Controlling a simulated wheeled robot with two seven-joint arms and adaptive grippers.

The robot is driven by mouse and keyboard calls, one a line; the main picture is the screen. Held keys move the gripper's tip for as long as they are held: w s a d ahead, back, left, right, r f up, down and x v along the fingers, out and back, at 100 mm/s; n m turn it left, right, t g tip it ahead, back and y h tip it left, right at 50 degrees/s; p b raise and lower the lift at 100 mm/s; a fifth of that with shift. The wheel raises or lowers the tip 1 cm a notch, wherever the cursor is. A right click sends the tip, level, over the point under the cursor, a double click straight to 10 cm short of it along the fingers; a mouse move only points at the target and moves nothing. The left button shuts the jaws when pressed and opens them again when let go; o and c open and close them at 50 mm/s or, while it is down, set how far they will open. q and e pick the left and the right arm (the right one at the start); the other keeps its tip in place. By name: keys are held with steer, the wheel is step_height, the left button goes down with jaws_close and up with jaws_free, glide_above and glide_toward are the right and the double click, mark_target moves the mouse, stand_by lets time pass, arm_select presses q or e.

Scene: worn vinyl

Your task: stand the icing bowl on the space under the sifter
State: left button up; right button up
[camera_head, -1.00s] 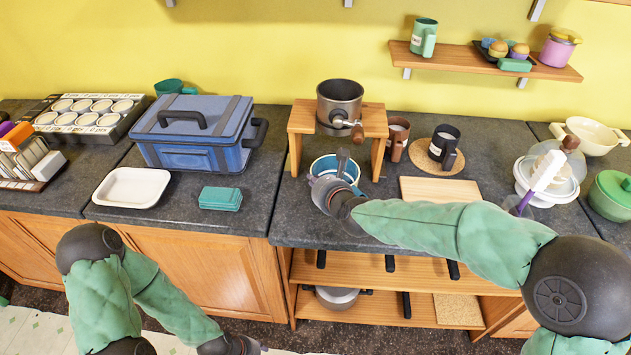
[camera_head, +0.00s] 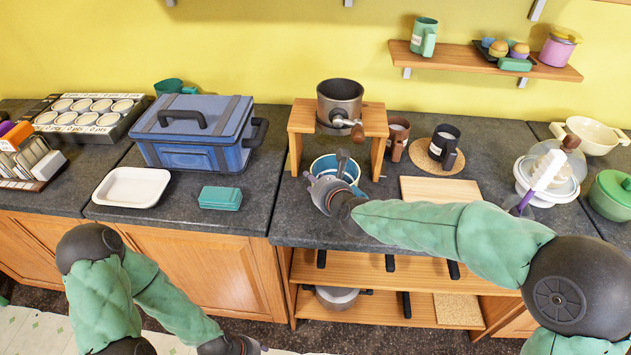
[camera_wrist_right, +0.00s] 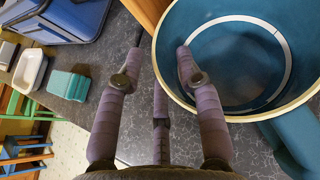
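The icing bowl (camera_head: 351,164) is blue with a pale rim. It is at the front of the opening under the sifter (camera_head: 340,101), which sits on a wooden stand (camera_head: 379,122). A stand leg shows beside the bowl (camera_wrist_right: 235,45) in the right wrist view. My right gripper (camera_head: 322,182) is at the bowl's near-left rim. In the wrist view, the right gripper's fingers (camera_wrist_right: 158,60) are apart, one over the bowl's inside and others outside. My left gripper (camera_head: 250,345) is low at the bottom edge, its fingers barely visible. The bowl's base is hidden.

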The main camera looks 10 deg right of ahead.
steer(key=shift+r, duration=0.1)
steer(key=shift+v, duration=1.9)
steer(key=shift+p+v, duration=0.65)
steer(key=shift+v, duration=1.4)
steer(key=v, duration=1.2)
steer(key=shift+d, duration=0.1)
steer(key=shift+s, duration=0.1)
